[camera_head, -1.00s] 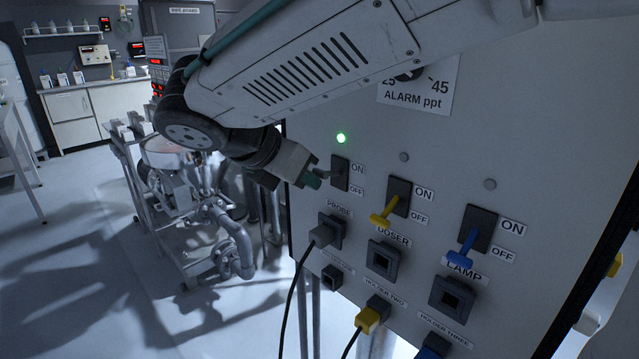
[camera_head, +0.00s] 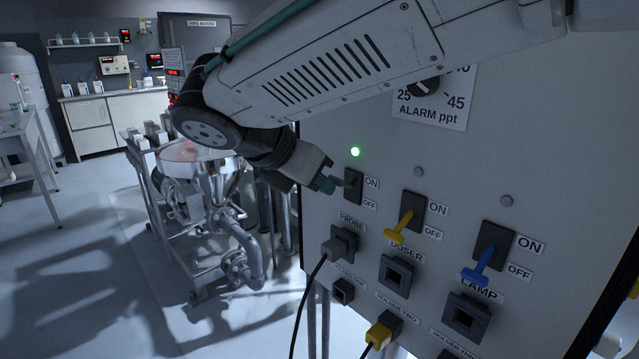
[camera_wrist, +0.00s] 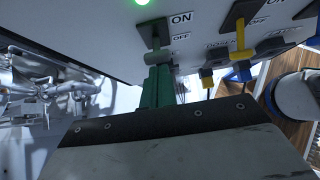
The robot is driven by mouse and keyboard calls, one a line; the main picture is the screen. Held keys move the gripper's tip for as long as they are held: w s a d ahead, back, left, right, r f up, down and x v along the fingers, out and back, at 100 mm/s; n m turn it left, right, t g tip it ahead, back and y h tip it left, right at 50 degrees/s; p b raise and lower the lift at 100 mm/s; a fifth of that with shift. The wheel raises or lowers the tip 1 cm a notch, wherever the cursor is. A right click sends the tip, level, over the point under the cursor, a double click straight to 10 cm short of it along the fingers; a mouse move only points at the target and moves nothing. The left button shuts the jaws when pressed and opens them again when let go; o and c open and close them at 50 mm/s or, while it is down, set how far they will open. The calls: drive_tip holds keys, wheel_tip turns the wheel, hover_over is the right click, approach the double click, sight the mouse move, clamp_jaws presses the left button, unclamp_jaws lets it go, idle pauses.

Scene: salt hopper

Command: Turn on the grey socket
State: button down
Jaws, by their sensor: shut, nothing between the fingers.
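The grey switch (camera_head: 353,187) is on the panel above the PROBE socket (camera_head: 343,244), which holds a grey plug. Its grey lever (camera_head: 339,181) sticks out toward the ON label side, higher than the yellow and blue levers sit on theirs. The green lamp (camera_head: 355,152) above it is lit. My gripper (camera_head: 326,185) is shut and empty, with its green fingertips right at the lever's end. In the wrist view, the shut fingers (camera_wrist: 158,85) lie just below the grey lever (camera_wrist: 158,57) and partly overlap it; I cannot tell whether they touch.
To the right, the yellow lever (camera_head: 398,228) and blue lever (camera_head: 477,266) hang down, with dark lamps above them. A black cable runs down from the grey plug. A cart with a steel hopper (camera_head: 205,165) stands left of the panel.

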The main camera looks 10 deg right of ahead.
drive_tip(key=shift+r, duration=0.1)
wheel_tip(320, 180, down, 4)
drive_tip(key=a, duration=0.2)
drive_tip(key=d+v, duration=0.1)
drive_tip(key=v, duration=0.9)
drive_tip(key=shift+s+r, duration=0.4)
drive_tip(key=shift+r, duration=0.05)
